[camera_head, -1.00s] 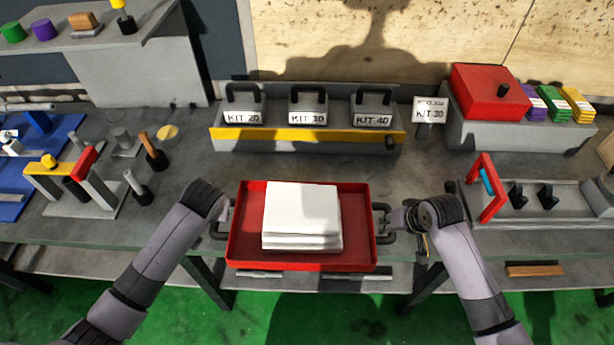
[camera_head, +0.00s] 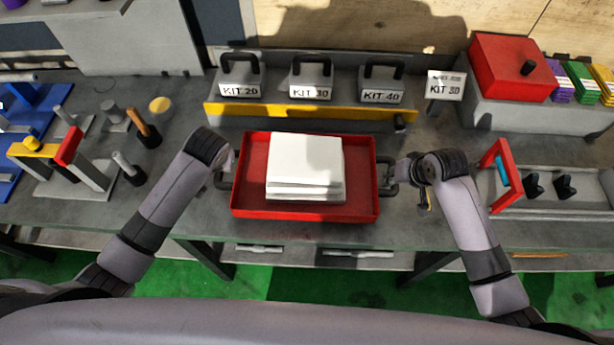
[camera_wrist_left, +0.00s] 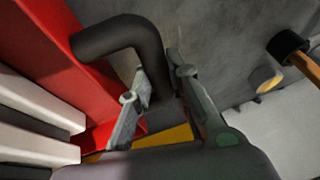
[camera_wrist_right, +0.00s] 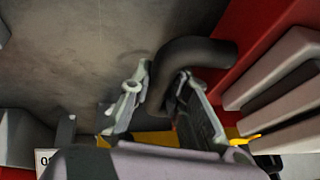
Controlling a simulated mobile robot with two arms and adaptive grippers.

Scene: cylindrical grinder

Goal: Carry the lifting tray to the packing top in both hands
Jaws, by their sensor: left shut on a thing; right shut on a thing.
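The red lifting tray (camera_head: 305,213) is at the front middle of the grey bench in the head view, with a stack of white slabs (camera_head: 305,165) in it. Its dark handles stick out at the left and right ends. My left gripper (camera_head: 224,172) is at the left handle; in the left wrist view its fingers (camera_wrist_left: 160,100) are shut on that handle (camera_wrist_left: 125,38). My right gripper (camera_head: 394,176) is at the right handle; in the right wrist view its fingers (camera_wrist_right: 160,100) are shut on that handle (camera_wrist_right: 195,52). I cannot tell whether the tray touches the bench.
Behind the tray stands a yellow-fronted rack (camera_head: 300,115) with several kit weights. A kit sign (camera_head: 446,86) and a red box (camera_head: 512,68) are at the back right. A red-framed fixture (camera_head: 503,175) is at right. Handled tools (camera_head: 143,128) stand at left.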

